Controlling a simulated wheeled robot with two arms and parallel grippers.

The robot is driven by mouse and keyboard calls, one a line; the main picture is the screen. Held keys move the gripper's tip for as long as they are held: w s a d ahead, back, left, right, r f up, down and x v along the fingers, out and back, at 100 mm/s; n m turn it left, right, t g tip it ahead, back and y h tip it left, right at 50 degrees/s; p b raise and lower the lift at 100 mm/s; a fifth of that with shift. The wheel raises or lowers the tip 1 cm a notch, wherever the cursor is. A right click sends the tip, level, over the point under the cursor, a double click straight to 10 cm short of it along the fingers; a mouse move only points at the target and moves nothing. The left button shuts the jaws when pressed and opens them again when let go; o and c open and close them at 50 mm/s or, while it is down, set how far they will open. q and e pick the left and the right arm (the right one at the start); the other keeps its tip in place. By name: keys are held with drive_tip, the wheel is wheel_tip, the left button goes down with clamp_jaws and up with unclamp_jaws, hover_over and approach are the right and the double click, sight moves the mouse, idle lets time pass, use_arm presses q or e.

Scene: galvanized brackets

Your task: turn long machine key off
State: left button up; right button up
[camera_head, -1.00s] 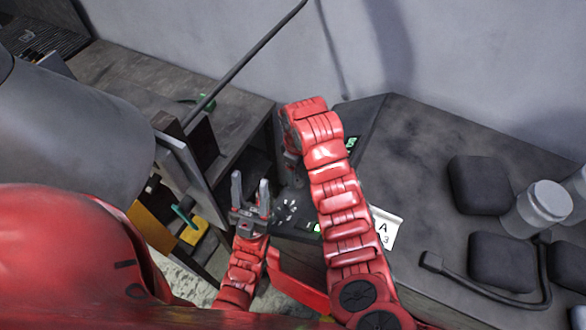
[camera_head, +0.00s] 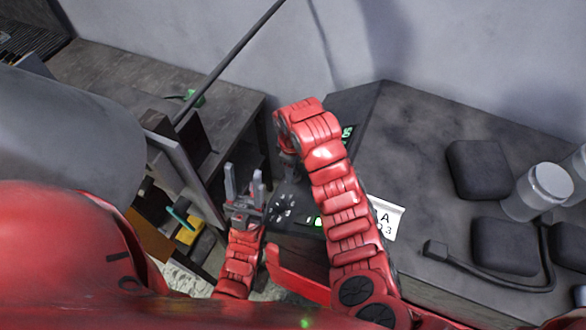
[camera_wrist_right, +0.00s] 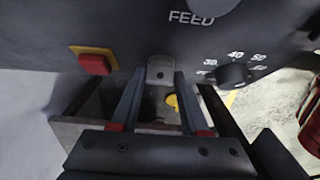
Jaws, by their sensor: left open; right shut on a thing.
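In the right wrist view, a small grey rounded key head (camera_wrist_right: 160,71) sits on the lower edge of the dark machine panel (camera_wrist_right: 130,30). My right gripper (camera_wrist_right: 163,84) has its two fingers on either side of it and is shut on it. The key's shaft and slot are hidden, so I cannot tell its turn position. In the head view, my right gripper (camera_head: 288,157) is mostly hidden by its own red wrist, beside the machine panel. My left gripper (camera_head: 245,187) is open and empty, fingers pointing up, left of the panel's dials.
A red button (camera_wrist_right: 95,64) on a yellow plate is left of the key. A black dial (camera_wrist_right: 232,75) with numbers is to its right. A dark desk (camera_head: 420,140) carries black pads (camera_head: 478,170), grey jars (camera_head: 540,190) and a white label card (camera_head: 386,217).

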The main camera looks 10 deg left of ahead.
drive_tip(key=shift+n, duration=0.3)
clamp_jaws()
drive_tip(key=shift+w+r+g, duration=0.1)
drive_tip(key=shift+g, duration=0.3)
drive_tip(key=shift+n, duration=0.4)
drive_tip(key=shift+w+n+g, duration=0.1)
drive_tip(key=shift+n+g, duration=0.2)
drive_tip(key=shift+g, duration=0.1)
drive_tip(key=n+b, duration=0.1)
drive_tip(key=g+b, duration=0.1)
drive_tip(key=shift+w+f+n+b, duration=0.15)
drive_tip(key=shift+f+n+b, duration=0.15)
drive_tip(key=shift+n, duration=0.1)
drive_tip(key=shift+r+n+g+b, duration=0.15)
drive_tip(key=shift+n+g+b, duration=0.35)
drive_tip(key=shift+b, duration=0.2)
